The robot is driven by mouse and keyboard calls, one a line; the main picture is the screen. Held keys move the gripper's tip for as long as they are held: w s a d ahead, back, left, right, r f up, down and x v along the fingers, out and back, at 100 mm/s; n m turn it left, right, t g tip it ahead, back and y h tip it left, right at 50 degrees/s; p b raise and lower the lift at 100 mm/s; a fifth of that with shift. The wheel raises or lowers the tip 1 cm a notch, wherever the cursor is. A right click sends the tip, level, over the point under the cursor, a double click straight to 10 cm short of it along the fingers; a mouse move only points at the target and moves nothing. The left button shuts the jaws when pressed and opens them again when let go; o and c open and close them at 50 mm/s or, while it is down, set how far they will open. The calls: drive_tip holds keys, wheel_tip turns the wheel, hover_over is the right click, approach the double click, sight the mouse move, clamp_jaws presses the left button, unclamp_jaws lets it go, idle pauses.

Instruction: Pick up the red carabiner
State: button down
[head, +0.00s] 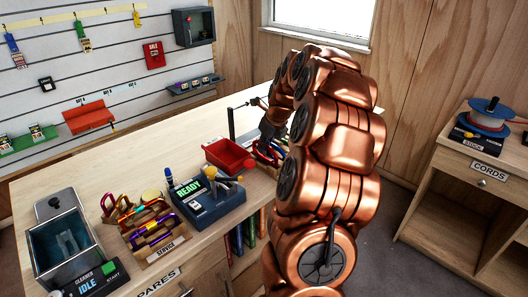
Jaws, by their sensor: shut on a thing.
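My gripper (270,128) is over the far middle part of the workbench, largely hidden by my copper arm. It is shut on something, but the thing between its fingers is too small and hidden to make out. A row of colourful gear with red, orange and purple pieces (268,152) lies just below it, partly behind my arm. I cannot tell for sure whether the red carabiner is there or in the gripper. More carabiners, including a pinkish-red one (108,203), sit in the wooden tray (179,240) marked SERVICE at the front left.
A red open bin (229,156) and a thin black post (231,125) stand left of my gripper. A dark device (207,205) reading READY and a cleaner tank (62,241) stand nearer. A cord cabinet (470,195) stands right.

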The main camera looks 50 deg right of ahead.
drive_tip(key=shift+d+r, duration=0.1)
drive_tip(key=shift+r, duration=0.3)
drive_tip(key=shift+s+r, duration=0.1)
drive_tip(key=shift+r, duration=0.05)
drive_tip(key=s+a+b, duration=0.2)
drive_tip(key=s+a, duration=0.2)
drive_tip(key=s, duration=0.2)
drive_tip(key=s+a+r+b, duration=0.1)
drive_tip(key=s+a+b, duration=0.1)
drive_tip(key=s+a, duration=0.2)
drive_tip(key=s, duration=0.3)
drive_tip(key=shift+s+a+r, duration=0.2)
drive_tip(key=shift+a, duration=0.05)
drive_tip(key=c, duration=1.8)
unclamp_jaws()
clamp_jaws()
drive_tip(key=shift+s, duration=0.1)
